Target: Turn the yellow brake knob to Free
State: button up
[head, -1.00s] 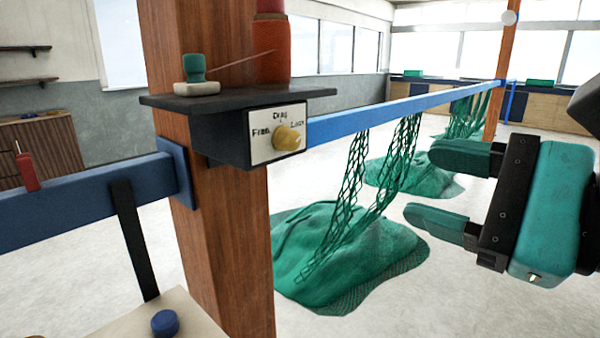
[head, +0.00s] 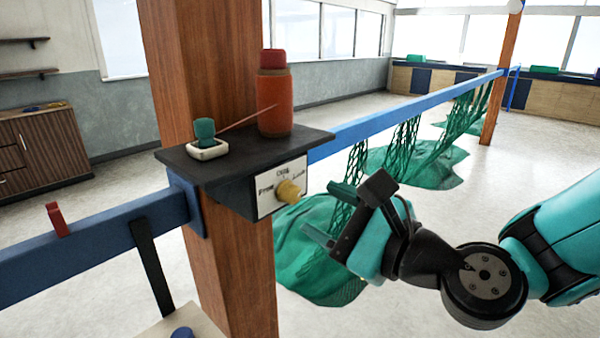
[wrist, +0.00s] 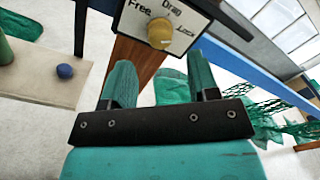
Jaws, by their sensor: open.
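The yellow brake knob (head: 288,190) sits on a white label plate (head: 268,201) on the front of a dark box fixed to a wooden post. It also shows at the top of the wrist view (wrist: 160,32). The plate reads Free at left, Drag at top and Lock at right. I cannot tell surely which word the knob points to. My gripper (head: 328,212) is open, its teal fingers directed at the box. In the wrist view the knob appears just beyond and between the two fingertips (wrist: 160,62), apart from them, with nothing held.
The dark shelf (head: 180,158) above the plate carries an orange bottle (head: 274,100), and a small green item in a white dish (head: 207,148). A blue rail (head: 400,104) runs back from the post. Green nets (head: 415,160) hang from it and lie heaped on the floor.

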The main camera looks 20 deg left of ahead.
aim_at(297, 197)
jog(key=p+x, duration=0.2)
jog(key=x, duration=0.2)
jog(key=shift+w+a+r, duration=0.1)
jog(key=shift+a+r, duration=0.05)
jog(key=shift+a, duration=0.05)
jog(key=shift+w+a, duration=0.25)
jog(key=shift+a, duration=0.25)
jog(key=c, duration=0.9)
